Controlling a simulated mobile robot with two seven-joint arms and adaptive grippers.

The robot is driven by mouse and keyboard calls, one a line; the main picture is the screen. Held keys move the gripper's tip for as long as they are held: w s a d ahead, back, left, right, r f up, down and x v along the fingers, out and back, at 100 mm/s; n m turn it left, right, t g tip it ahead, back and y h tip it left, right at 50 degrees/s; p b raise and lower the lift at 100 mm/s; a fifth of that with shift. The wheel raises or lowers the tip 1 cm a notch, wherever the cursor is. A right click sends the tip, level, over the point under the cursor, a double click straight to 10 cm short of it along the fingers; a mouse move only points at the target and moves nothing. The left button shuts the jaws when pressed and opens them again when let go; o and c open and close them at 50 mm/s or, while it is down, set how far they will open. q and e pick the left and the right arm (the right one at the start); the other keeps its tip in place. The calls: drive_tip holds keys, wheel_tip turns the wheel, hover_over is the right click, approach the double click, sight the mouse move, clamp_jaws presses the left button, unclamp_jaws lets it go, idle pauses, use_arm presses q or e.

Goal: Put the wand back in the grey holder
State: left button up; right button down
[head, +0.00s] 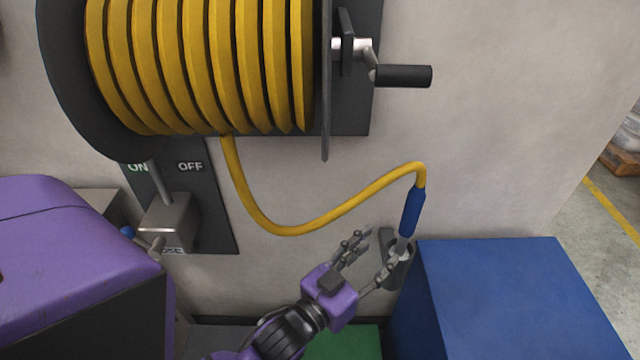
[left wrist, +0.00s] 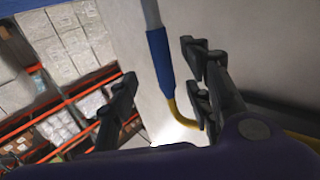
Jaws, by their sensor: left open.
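The wand (head: 411,212) has a blue grip and a pale grey lower tube, and a yellow hose joins its top. It stands nearly upright, leaning slightly. Its lower end meets the mouth of the grey holder (head: 396,275) on the wall; a fingertip partly hides this spot, so I cannot tell how deep it sits. My left gripper (head: 379,249) is open beside the holder, below the blue grip. In the left wrist view the wand (left wrist: 160,58) shows beyond the spread fingers (left wrist: 160,90), with no finger visibly closed on it. My right gripper is not in view.
A reel of yellow hose (head: 200,65) with a crank (head: 403,76) hangs on the wall above. A blue box (head: 510,290) stands close right of the holder. A lever valve (head: 168,222) on an ON/OFF plate and a purple body (head: 70,235) are at left.

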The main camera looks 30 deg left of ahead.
use_arm(q)
drive_tip(key=s+a+f+g+y, duration=0.1)
drive_tip(key=s+a+f+g, duration=0.1)
drive_tip(key=s+f, duration=0.6)
drive_tip(key=s+a+f+n+g+y, duration=0.1)
drive_tip(key=s+f+g, duration=0.3)
drive_tip(key=s+f, duration=0.5)
drive_tip(key=s+a+f+g+y, duration=0.1)
drive_tip(key=s+a+f+g, duration=0.2)
drive_tip(key=s+f, duration=0.6)
drive_tip(key=shift+s+f+n+g, duration=0.15)
drive_tip(key=shift+s+n+g, duration=0.2)
drive_tip(key=shift+s, duration=0.9)
